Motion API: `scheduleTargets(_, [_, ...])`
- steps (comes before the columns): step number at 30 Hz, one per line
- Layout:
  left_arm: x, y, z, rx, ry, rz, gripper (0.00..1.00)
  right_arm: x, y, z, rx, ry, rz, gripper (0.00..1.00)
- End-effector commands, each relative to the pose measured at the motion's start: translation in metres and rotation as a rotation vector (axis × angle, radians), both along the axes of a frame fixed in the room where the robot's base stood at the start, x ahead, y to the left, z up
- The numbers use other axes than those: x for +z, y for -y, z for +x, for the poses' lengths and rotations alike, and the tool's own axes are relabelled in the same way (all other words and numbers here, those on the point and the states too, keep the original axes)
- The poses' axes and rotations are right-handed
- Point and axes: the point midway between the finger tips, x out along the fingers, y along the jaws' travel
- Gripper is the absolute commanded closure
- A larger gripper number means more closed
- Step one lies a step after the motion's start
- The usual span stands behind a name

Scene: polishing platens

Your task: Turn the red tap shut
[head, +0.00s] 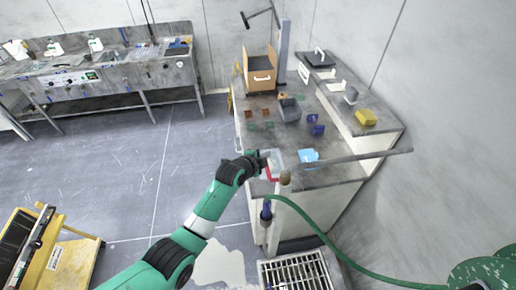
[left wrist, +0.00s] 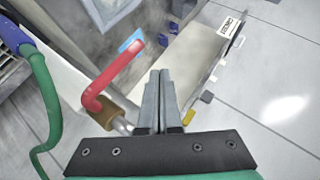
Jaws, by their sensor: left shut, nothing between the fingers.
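The red tap handle (head: 272,174) shows as a small red piece at the near end of the workbench, partly hidden by my left gripper. In the left wrist view it is a bent red lever (left wrist: 116,74) beside a brown, cork-like fitting (left wrist: 117,113) on a metal stem. My left gripper (head: 276,160) is right at the tap. In the left wrist view its fingers (left wrist: 160,76) are together and empty, just right of the lever. I cannot tell whether they touch it. My right gripper is not in view.
A green hose (head: 318,232) curves from below the tap to the lower right; it also shows in the left wrist view (left wrist: 45,105). The workbench (head: 325,178) carries a blue item (head: 309,157) and several small blocks. A floor grate (head: 295,272) lies below.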

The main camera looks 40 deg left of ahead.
Motion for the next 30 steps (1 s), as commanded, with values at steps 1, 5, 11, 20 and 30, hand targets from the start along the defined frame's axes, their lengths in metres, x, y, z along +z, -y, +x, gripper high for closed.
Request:
scheduleTargets(1, [0.025, 0.002, 0.002, -0.001, 0.002, 0.001, 1.00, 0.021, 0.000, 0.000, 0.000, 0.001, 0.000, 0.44])
scheduleTargets(5, [0.043, -0.012, -0.014, 0.003, 0.006, 0.003, 1.00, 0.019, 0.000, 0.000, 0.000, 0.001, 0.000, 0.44])
scheduleTargets(11, [0.088, -0.027, -0.036, 0.001, 0.000, 0.000, 1.00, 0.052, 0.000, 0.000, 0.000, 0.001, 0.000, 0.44])
scheduleTargets(20, [0.095, -0.033, -0.044, -0.001, 0.000, 0.001, 1.00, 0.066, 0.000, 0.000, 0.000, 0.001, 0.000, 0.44])
scheduleTargets(30, [0.095, -0.031, -0.043, -0.004, 0.000, 0.001, 1.00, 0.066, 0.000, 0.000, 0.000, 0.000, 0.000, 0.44])
